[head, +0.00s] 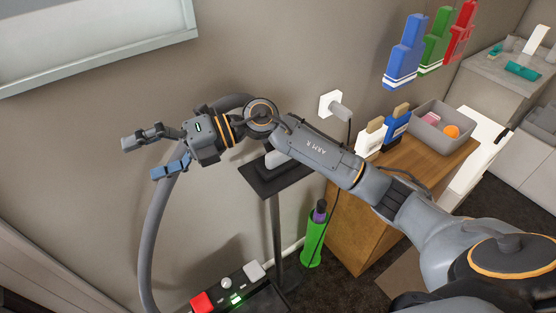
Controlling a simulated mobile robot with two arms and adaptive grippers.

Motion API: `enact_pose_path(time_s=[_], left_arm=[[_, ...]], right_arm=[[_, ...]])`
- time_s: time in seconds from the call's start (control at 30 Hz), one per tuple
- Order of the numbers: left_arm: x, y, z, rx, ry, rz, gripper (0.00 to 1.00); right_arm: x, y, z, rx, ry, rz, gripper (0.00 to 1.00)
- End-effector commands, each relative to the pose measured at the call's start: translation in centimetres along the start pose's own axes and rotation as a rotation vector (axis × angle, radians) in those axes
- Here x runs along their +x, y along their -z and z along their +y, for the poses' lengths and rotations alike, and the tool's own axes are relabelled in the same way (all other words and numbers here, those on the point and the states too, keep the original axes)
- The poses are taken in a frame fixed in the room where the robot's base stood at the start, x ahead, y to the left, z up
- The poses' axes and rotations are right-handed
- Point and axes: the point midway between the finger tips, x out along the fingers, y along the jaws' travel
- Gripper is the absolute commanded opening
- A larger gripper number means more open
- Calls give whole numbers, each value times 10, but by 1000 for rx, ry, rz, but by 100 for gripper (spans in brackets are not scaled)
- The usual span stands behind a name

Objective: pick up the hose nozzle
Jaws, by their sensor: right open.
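My right gripper (141,157) is at the left of the head view, in front of the wall, with its arm reaching in from the right. Its two fingers are spread and nothing is between them. A thick grey hose (152,222) rises from the bottom, passes behind the gripper and curves right behind the wrist. No clear hose nozzle shows; the hose's upper end is hidden behind my arm. A light grey piece (279,158) lies on a black plate (262,181) on a stand, partly behind my arm; I cannot tell if it is the nozzle. My left gripper is out of view.
A black box with a red part (202,302) stands at the bottom, near a green cylinder (314,243). A wooden cabinet (352,228) at the right bears a grey bin (435,137) and two bottles. A wall plug (333,106) sits above. Bare wall surrounds the gripper.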

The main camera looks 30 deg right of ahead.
Motion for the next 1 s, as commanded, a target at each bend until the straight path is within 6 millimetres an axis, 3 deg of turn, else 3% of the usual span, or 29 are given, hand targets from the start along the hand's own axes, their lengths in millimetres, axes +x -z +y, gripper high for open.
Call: enact_pose_path(time_s=[0.13,0.23,0.4,0.5,0.6,0.7,1.0], left_arm=[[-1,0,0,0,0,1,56],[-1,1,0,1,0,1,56],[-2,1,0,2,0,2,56],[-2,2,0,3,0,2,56],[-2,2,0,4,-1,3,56],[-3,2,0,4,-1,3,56],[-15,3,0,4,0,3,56]], right_arm=[[-48,-7,-50,-123,429,214,100],[-106,-22,-76,-134,735,305,100],[-213,-46,-81,-59,1165,363,100],[-255,-52,-73,-2,1319,365,100],[-278,-54,-67,37,1399,365,100],[-284,-51,-72,51,1424,367,100],[-278,-36,-124,52,1421,371,100]])
